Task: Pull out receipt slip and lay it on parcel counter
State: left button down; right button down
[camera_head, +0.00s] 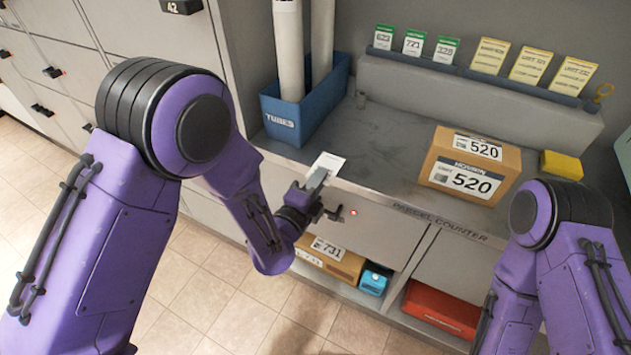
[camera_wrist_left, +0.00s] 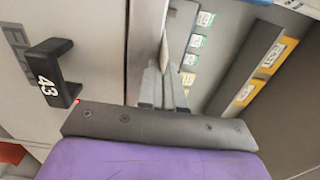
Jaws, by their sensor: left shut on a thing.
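My left gripper (camera_head: 318,180) is shut on the white receipt slip (camera_head: 327,163) at the front edge of the parcel counter (camera_head: 390,165). The slip sticks out beyond the fingertips over the counter's front left part; I cannot tell whether it touches the surface. In the left wrist view the fingers (camera_wrist_left: 163,88) pinch the slip, which shows nearly edge-on (camera_wrist_left: 165,52). My right arm is at the right of the head view, but its gripper is not in view.
On the counter are a blue tubes bin (camera_head: 318,118), a cardboard parcel marked 520 (camera_head: 505,164) and a yellow block (camera_head: 561,165). Cards stand along the back ledge (camera_head: 480,100). Bare counter lies between bin and parcel. A box marked 731 (camera_head: 345,262) sits below.

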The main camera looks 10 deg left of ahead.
pick_arm(q)
jog(key=c, duration=1.2)
grip_release()
jog(key=shift+s, duration=0.1)
